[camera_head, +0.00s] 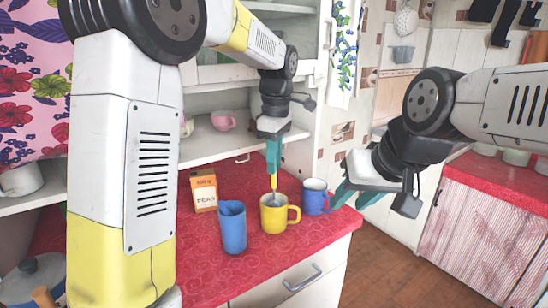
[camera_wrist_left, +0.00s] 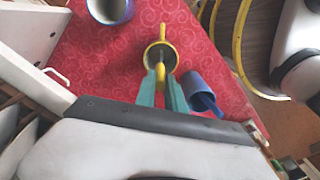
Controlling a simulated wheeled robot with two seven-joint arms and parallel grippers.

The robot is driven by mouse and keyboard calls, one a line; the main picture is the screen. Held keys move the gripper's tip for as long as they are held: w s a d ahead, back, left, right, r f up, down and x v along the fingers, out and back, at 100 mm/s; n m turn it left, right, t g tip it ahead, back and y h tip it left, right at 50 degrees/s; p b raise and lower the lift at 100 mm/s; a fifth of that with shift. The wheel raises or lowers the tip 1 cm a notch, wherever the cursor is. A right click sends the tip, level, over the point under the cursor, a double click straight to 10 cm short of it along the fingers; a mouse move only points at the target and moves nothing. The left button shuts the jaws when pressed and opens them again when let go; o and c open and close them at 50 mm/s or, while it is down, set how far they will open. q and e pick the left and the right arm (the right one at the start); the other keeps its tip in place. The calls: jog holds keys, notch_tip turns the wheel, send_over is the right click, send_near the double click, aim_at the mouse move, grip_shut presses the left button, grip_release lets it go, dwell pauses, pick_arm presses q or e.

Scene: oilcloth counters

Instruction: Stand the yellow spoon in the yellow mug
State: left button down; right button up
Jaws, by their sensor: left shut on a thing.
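The yellow mug (camera_head: 272,222) stands upright on the red counter, its handle to the right. My left gripper (camera_head: 273,172) is above it, pointing down, shut on the yellow spoon (camera_head: 274,184). The spoon hangs roughly upright and its lower end is at the mug's mouth; how deep it reaches is hard to tell. In the left wrist view the spoon (camera_wrist_left: 158,70) shows between the fingertips (camera_wrist_left: 161,84) against the mug (camera_wrist_left: 149,58). My right gripper (camera_head: 354,192) is to the right of the counter, its teal fingers apart, with nothing seen between them.
A blue cup (camera_head: 233,228) stands close left of the mug, and a blue mug (camera_head: 314,198) stands close behind right. An orange and white box (camera_head: 204,191) stands at the back left. The red counter (camera_head: 310,232) is bare in front of the mug.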

pick_arm(q)
jog(key=c, duration=1.3)
grip_release()
jog(key=shift+c, duration=0.2)
notch_tip(320, 180, up, 8)
jog(key=shift+d+f, duration=0.15)
jog(key=s+a+m+t+h, duration=0.2)
jog(key=s+a+m, duration=0.5)
jog(key=s+a, duration=0.25)
jog(key=s+a+f+m+t, duration=0.4)
jog(key=s+m, duration=0.3)
jog(key=s, duration=0.3)
jog(key=shift+s+a+f+h, duration=0.35)
jog(key=shift+a+f, duration=0.15)
jog(key=shift+f, duration=0.25)
